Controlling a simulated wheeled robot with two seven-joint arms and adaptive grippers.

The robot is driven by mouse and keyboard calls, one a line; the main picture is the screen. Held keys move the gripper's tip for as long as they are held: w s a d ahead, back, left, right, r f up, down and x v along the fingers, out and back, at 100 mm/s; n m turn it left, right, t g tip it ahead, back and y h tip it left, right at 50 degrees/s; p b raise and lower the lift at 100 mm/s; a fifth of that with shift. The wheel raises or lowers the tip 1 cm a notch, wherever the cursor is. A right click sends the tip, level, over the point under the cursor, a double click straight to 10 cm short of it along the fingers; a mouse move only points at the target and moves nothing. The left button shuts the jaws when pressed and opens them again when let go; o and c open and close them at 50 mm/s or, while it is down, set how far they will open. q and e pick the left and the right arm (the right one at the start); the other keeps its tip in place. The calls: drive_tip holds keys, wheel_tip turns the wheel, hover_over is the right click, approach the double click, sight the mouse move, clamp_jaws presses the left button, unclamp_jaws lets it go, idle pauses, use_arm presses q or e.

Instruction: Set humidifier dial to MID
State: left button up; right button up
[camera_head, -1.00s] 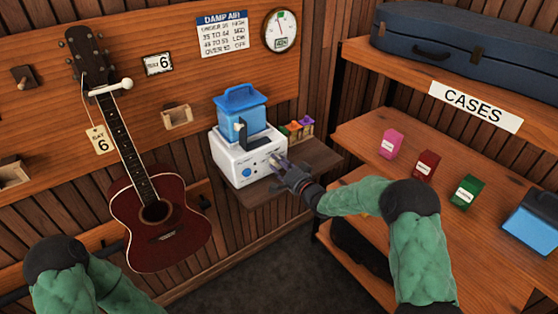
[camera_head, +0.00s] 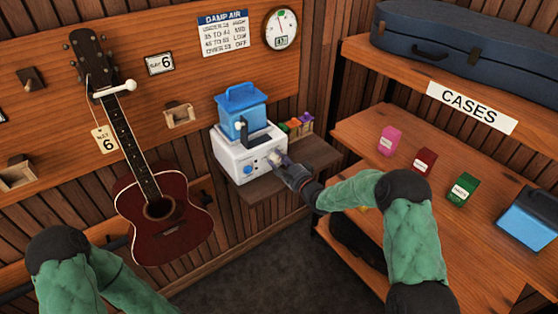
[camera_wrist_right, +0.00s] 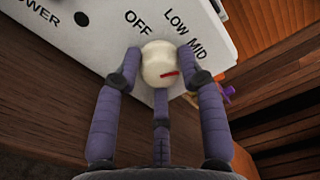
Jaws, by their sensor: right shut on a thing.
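The humidifier (camera_head: 236,158) is a white box with a blue tank (camera_head: 241,108) on top, standing on a small wall shelf. Its cream dial (camera_wrist_right: 158,62) shows in the right wrist view, with OFF, LOW and MID printed around it; a HIGH label is not visible. The dial's red mark (camera_wrist_right: 170,74) lies toward the right of the picture, a little below the MID label (camera_wrist_right: 196,48). My right gripper (camera_head: 278,160) is at the front panel, its fingers (camera_wrist_right: 160,70) shut around the dial. My left arm shows at lower left, its gripper out of view.
Small coloured items (camera_head: 297,126) stand behind on the wall shelf (camera_head: 262,188).

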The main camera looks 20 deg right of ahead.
drive_tip(key=shift+w+d+r, duration=0.2)
drive_tip(key=shift+d+r, duration=0.2)
drive_tip(key=shift+r, duration=0.05)
drive_tip(key=o, duration=1.1)
drive_tip(key=shift+f, duration=0.1)
drive_tip(key=shift+o, duration=0.2)
drive_tip(key=shift+f, duration=0.15)
drive_tip(key=shift+s+a+f, duration=0.1)
drive_tip(key=shift+a, duration=0.05)
drive_tip(key=v, duration=1.2)
